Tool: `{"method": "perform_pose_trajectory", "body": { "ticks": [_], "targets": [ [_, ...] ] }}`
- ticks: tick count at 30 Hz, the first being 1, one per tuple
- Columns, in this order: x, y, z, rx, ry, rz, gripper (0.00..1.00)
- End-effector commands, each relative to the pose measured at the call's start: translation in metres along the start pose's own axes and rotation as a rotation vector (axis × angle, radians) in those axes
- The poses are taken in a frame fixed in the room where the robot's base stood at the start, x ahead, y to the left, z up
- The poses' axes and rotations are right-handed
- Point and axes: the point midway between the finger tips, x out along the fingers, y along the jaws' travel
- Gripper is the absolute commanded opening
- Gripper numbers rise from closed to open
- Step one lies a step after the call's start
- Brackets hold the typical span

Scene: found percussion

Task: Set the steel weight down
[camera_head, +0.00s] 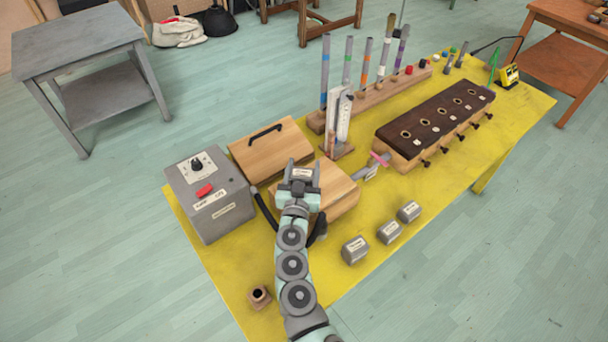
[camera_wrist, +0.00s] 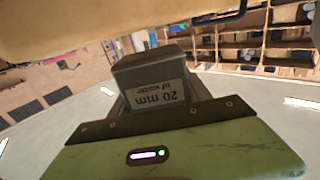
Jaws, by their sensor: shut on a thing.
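My gripper (camera_head: 300,174) is shut on a grey steel weight (camera_wrist: 155,78). The weight has a pale label reading "20 mm", upside down in the wrist view. In the head view the held weight (camera_head: 302,172) shows only as a small labelled block between the fingers. It appears over the left part of a light wooden block (camera_head: 340,192); I cannot tell whether it touches it. Three similar grey labelled weights (camera_head: 355,249), (camera_head: 389,231), (camera_head: 408,211) stand in a row on the yellow table (camera_head: 300,260), right of my arm.
A grey control box (camera_head: 210,198) with a red switch stands left of my arm. A wooden box with a black handle (camera_head: 265,134) is behind it. A rack of tubes (camera_head: 375,95) and a dark-topped block (camera_head: 440,115) are farther back. The front right tabletop is bare.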

Motion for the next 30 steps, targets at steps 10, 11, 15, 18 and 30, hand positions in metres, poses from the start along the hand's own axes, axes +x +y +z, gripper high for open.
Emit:
{"method": "perform_pose_trajectory", "body": {
  "ticks": [10, 11, 15, 18, 30],
  "targets": [
    [0.0, 0.001, 0.017, -0.002, 0.001, 0.001, 0.0],
    [0.0, 0.001, 0.017, -0.002, 0.001, 0.001, 0.0],
    [0.0, 0.001, 0.02, -0.001, 0.001, 0.001, 0.0],
    [0.0, 0.001, 0.019, 0.0, 0.0, 0.001, 0.63],
    [0.0, 0.001, 0.02, -0.001, -0.001, 0.002, 0.78]
  ]
}}
